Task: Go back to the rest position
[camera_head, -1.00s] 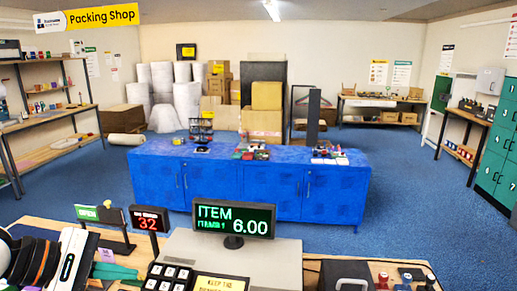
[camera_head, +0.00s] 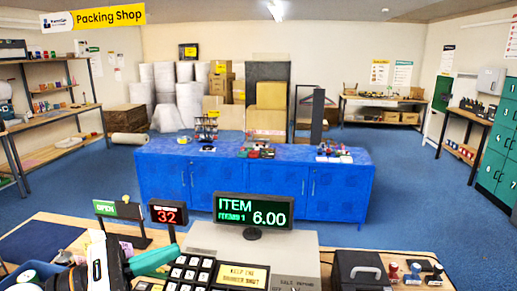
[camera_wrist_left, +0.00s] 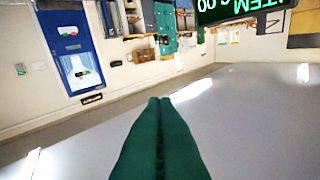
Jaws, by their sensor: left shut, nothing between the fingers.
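My left gripper (camera_head: 174,251) is at the lower left of the head view, with its green fingers together and empty. It points right, in front of the counter display and close to the keypad in the picture. In the left wrist view the green fingers (camera_wrist_left: 160,102) lie side by side with nothing between them. The wrist view looks out sideways past the display towards the wall and a blue door. My right gripper does not show in either view.
The counter holds a price display (camera_head: 253,211) reading 6.00, a keypad (camera_head: 190,272), a red "32" sign (camera_head: 168,214) and a dark case (camera_head: 360,270). A blue cabinet (camera_head: 255,182) with small goods stands beyond, with blue floor between.

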